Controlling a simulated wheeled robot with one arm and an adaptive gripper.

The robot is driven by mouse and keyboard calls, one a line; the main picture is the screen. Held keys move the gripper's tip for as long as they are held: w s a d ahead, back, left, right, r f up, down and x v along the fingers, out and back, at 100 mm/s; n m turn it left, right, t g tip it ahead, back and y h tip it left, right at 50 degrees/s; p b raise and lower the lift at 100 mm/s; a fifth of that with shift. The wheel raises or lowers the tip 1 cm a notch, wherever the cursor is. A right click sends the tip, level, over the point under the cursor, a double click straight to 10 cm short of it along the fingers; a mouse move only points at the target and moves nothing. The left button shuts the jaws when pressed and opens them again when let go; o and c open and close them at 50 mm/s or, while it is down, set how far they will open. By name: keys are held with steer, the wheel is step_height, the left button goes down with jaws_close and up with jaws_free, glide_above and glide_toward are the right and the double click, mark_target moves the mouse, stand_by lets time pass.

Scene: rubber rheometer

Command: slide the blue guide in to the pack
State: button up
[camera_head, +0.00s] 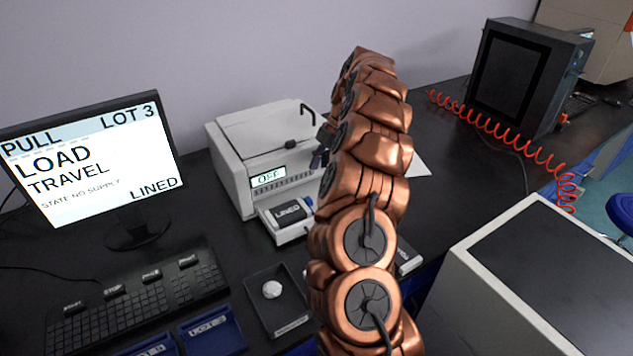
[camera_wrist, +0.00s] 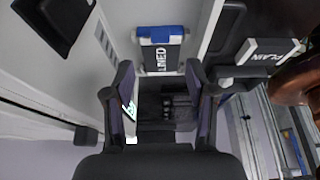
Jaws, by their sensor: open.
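The pack labelled LINED (camera_head: 289,212) sits in a white holder at the front of the white machine. It also shows in the wrist view (camera_wrist: 160,58), ahead of my fingers. The blue guide (camera_wrist: 161,33) lies across the pack's far end in the wrist view, with a white end piece. In the head view, a bit of blue (camera_head: 309,203) shows at the holder's right side. My gripper (camera_wrist: 160,75) is open, its two dark fingers apart with nothing held between them. In the head view it is mostly hidden behind my arm, close to the machine's front.
The white machine (camera_head: 240,180) has a display reading OFF. A second block labelled PLAIN (camera_wrist: 266,52) stands to the right in the wrist view. A monitor (camera_head: 90,160) reads LOAD TRAVEL and LINED. A dark tray (camera_head: 262,318) holds a pale lump. A keyboard (camera_head: 130,310) is at left.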

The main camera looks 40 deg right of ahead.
steer(key=shift+v, duration=1.45)
steer(key=shift+a, duration=0.1)
